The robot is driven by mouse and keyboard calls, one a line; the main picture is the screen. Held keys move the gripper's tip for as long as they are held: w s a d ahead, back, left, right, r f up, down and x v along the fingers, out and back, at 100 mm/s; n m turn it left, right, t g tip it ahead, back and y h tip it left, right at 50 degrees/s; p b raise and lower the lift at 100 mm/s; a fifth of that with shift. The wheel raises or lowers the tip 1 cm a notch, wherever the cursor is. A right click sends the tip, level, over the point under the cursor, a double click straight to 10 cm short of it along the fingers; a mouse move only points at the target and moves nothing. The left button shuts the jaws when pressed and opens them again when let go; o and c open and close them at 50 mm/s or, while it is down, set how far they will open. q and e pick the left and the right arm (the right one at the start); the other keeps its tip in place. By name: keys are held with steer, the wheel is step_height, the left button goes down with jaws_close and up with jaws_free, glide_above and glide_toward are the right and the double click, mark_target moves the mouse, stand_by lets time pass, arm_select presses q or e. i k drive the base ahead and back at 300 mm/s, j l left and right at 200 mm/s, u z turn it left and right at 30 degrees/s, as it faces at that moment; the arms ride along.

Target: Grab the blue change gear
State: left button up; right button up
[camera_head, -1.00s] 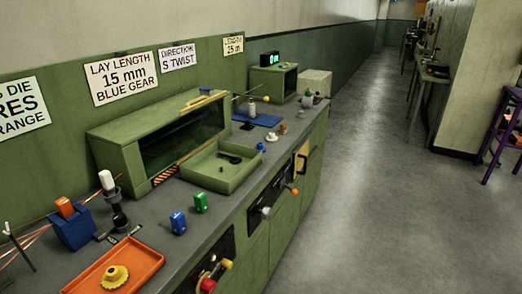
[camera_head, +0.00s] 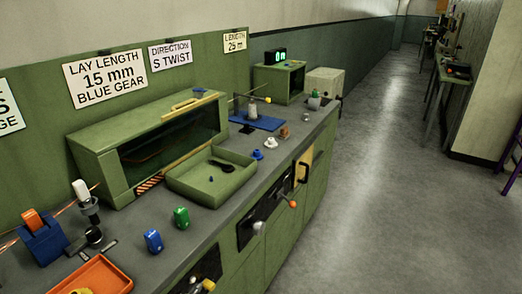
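A sign on the green back panel reads "LAY LENGTH 15 mm BLUE GEAR" (camera_head: 105,77). A small blue piece (camera_head: 257,155) stands on the grey bench top right of the green tray, near the front edge. It is too small to tell whether it is the blue change gear. A white piece (camera_head: 271,143) and a brown piece (camera_head: 284,132) stand in a row behind it. A yellow gear (camera_head: 82,291) lies in the orange tray, mostly cut off by the bottom edge. Neither of my grippers is in view.
The green tray (camera_head: 235,185) holds small dark parts. A long green case (camera_head: 95,150) stands behind. Handles and knobs (camera_head: 293,204) stick out from the bench front. The aisle floor (camera_head: 370,200) is clear.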

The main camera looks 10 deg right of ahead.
mark_target(257, 154)
steer(key=i+l, duration=0.2)
steer(key=l, duration=0.15)
steer(key=i+l+u, duration=0.1)
steer(key=l, duration=0.2)
steer(key=i+l, duration=0.2)
steer(key=l, duration=0.15)
steer(key=i+l+u, duration=0.15)
steer(key=l, duration=0.2)
steer(key=i+l, duration=0.15)
steer(key=l, duration=0.25)
steer(key=i+l+u, duration=0.1)
steer(key=l, duration=0.25)
steer(key=i, duration=0.05)
